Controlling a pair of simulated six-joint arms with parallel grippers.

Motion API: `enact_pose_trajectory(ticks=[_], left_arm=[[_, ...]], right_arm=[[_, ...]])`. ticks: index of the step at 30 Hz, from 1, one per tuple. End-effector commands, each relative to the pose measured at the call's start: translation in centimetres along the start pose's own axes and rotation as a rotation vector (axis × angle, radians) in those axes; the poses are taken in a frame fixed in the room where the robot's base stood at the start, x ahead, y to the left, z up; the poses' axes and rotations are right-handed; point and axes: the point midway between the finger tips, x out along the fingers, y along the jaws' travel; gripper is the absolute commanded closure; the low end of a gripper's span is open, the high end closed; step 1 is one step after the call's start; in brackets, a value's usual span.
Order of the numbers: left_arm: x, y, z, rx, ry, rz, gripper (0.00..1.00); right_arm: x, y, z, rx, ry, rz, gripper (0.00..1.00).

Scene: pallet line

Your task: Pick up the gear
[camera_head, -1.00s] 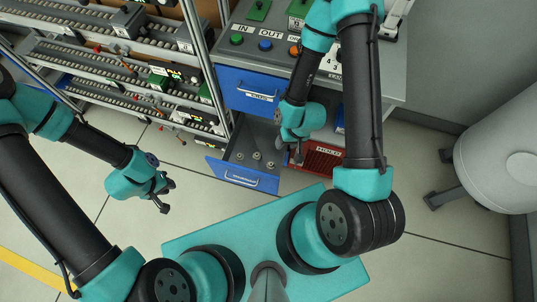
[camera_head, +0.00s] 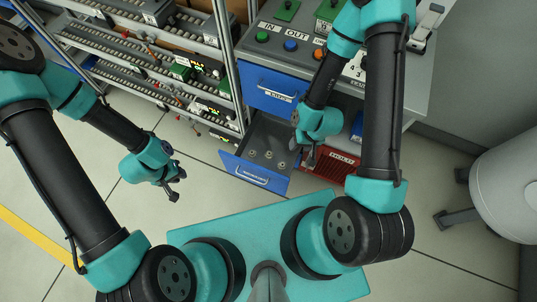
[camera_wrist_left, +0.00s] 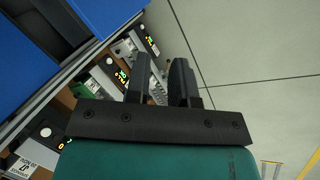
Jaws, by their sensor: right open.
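An open blue-fronted drawer (camera_head: 257,176) sticks out of the workstation. Several small grey round pieces lie in it, one of them here (camera_head: 268,154); they are too small to tell which is a gear. My right gripper (camera_head: 311,159) is open and empty, pointing down just right of the drawer. My left gripper (camera_head: 176,188) hangs over bare floor left of the drawer, away from the pieces. In the left wrist view its two dark fingers (camera_wrist_left: 160,75) stand apart with nothing between them.
A closed blue drawer (camera_head: 268,92) sits above the open one. A red bin (camera_head: 333,165) stands right of it. Shelving with rails (camera_head: 150,85) fills the upper left. A white round-bodied object (camera_head: 505,185) stands at the right. The floor at left is clear.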

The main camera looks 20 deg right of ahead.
Motion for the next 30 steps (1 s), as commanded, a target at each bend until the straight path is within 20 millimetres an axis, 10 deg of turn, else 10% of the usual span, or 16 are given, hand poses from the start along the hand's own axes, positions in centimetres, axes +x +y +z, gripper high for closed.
enact_pose_trajectory(ticks=[10, 21, 30], left_arm=[[0.00, 0.00, 0.00, 0.000, 0.000, 0.000, 0.78], [0.00, 0.00, 0.00, 0.000, 0.000, 0.000, 0.44], [0.28, 0.19, -0.29, 0.007, -0.003, 0.007, 0.44]], right_arm=[[0.00, 0.00, 0.00, 0.000, 0.000, 0.000, 0.49], [0.00, 0.00, 0.00, 0.000, 0.000, 0.000, 0.49], [0.00, 0.00, 0.00, 0.000, 0.000, 0.000, 0.49]])
